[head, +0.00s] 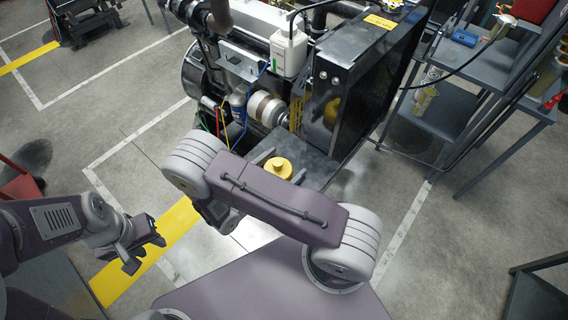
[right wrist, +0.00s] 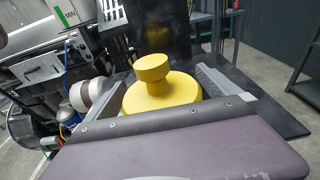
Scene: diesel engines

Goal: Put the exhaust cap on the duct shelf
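The yellow exhaust cap (head: 279,168), a round disc with a knob on top, shows upright in the right wrist view (right wrist: 160,92). It is on or just above a dark flat plate (head: 318,166) at the front of the engine; its underside is hidden. I cannot tell whether this plate is the duct shelf. My right gripper (right wrist: 155,88) has its grey fingers apart, one on each side of the cap, with no clear contact. My arm link hides much of it in the head view. My left gripper (head: 143,252) is open and empty over the floor at left.
The diesel engine (head: 246,60) and its black radiator box (head: 350,90) stand just beyond the cap. A grey shelf rack (head: 452,110) with small items is at the right. A white bottle (head: 289,52) is on the engine. The floor between the rack and engine is clear.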

